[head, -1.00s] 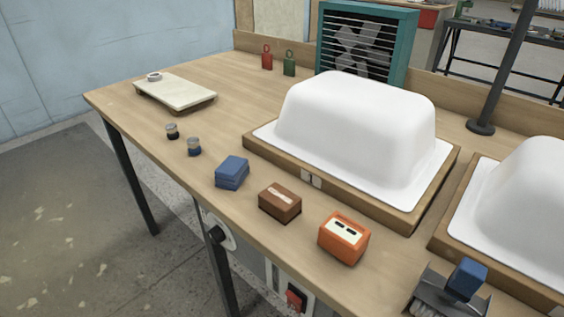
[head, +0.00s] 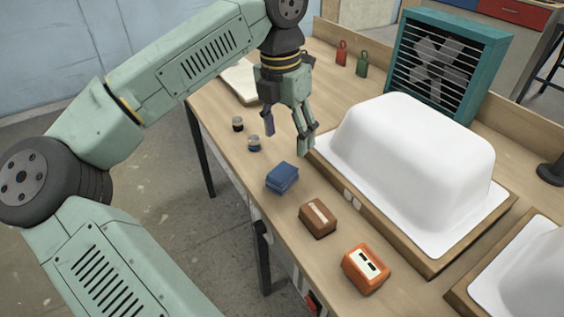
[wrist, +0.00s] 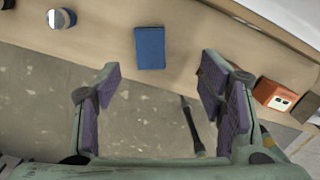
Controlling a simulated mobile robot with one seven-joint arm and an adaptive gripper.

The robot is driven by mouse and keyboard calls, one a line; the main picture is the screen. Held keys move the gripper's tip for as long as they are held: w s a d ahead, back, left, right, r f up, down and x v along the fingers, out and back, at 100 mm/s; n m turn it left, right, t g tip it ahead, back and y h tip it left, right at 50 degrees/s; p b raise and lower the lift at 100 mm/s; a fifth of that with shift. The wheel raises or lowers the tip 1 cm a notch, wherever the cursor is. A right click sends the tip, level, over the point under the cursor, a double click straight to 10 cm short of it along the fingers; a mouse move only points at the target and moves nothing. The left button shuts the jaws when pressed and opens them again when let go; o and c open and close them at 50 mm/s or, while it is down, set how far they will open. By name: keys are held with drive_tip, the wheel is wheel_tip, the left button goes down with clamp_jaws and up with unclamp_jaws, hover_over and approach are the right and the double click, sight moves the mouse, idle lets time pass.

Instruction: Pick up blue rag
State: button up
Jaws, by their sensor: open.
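The blue rag (head: 282,178) is a small folded block lying on the wooden workbench (head: 330,200), near its front edge. It also shows in the wrist view (wrist: 150,48), at the top centre, beyond the fingertips and lying between their lines. My gripper (head: 287,138) is open and empty, pointing down above the bench. In the head view it appears above the rag, apart from it. In the wrist view its two purple-padded fingers (wrist: 162,82) are spread wide with nothing between them.
A brown block (head: 318,219) and an orange box (head: 366,269) lie to the right of the rag. Two small jars (head: 254,144) stand to its left. A large white tub shell (head: 410,165) on a wooden base stands close behind. A teal fan (head: 450,70) stands farther back.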

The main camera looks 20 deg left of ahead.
sight(278, 176)
drive_tip(key=shift+s+a+f+n+g+y, duration=0.15)
drive_tip(key=shift+s+a+f+y, duration=0.1)
drive_tip(key=shift+a+f, duration=0.3)
drive_tip(key=shift+s+a+f+n+g+y, duration=0.2)
drive_tip(key=shift+a+f, duration=0.1)
drive_tip(key=shift+a, duration=0.3)
wheel_tip(278, 176, down, 4)
drive_tip(key=shift+d+r+p, duration=0.1)
drive_tip(key=shift+r+p, duration=0.1)
drive_tip(key=shift+p, duration=0.2)
drive_tip(key=f, duration=0.1)
drive_tip(key=f+p, duration=0.1)
drive_tip(key=f, duration=0.1)
drive_tip(key=f+p, duration=0.1)
drive_tip(key=shift+s+d+f, duration=0.25)
drive_tip(key=shift+d+f, duration=0.1)
drive_tip(key=shift+d, duration=0.05)
drive_tip(key=shift+f, duration=0.55)
drive_tip(key=c, duration=1.3)
wheel_tip(278, 176, up, 10)
drive_tip(key=shift+r+b, duration=0.1)
drive_tip(key=shift+b, duration=1)
drive_tip(key=o, duration=0.6)
drive_tip(key=c, duration=0.4)
